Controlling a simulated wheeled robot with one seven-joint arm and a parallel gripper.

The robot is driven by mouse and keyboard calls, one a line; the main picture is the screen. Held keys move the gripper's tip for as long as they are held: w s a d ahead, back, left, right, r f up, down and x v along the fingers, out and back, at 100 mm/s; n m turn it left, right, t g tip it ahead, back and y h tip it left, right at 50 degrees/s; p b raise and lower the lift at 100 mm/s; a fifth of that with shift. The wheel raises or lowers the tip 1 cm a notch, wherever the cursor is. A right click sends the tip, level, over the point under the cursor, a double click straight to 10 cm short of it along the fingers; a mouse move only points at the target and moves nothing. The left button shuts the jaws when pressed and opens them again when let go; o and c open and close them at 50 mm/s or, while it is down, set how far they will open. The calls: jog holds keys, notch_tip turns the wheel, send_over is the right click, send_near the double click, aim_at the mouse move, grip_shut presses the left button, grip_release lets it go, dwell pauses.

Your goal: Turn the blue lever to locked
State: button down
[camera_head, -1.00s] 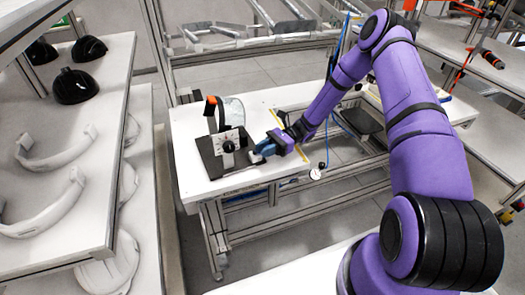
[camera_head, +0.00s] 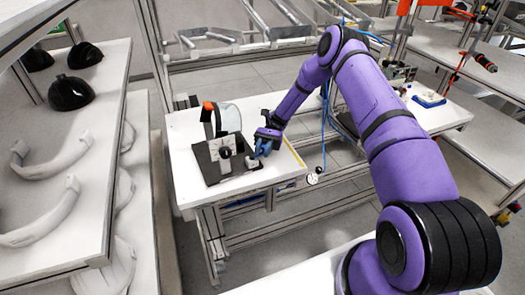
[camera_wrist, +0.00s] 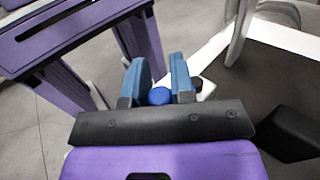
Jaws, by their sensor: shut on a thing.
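The blue lever shows in the wrist view as a round blue knob (camera_wrist: 160,96) between my two blue fingers. My gripper (camera_wrist: 160,72) is shut on it. In the head view my gripper (camera_head: 262,149) is at the right side of a dark fixture (camera_head: 213,168) on the white table, fingers slanting down. The fixture carries a pale panel with a black round knob (camera_head: 225,152). The lever is mostly hidden by my fingers in the head view, so its angle and any locked mark cannot be read.
An orange-topped black upright (camera_head: 208,107) and a clear curved shield (camera_head: 230,117) stand behind the panel. The white table (camera_head: 182,130) is bare around the fixture. A shelf (camera_head: 95,190) with black and white shells stands at the left. A small gauge (camera_head: 312,179) hangs by the table's edge.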

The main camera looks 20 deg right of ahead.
dwell(0.4)
jog(key=c, duration=1)
grip_release()
jog(key=v, duration=1.1)
jog(key=shift+a, duration=0.1)
jog(key=shift+r, duration=0.1)
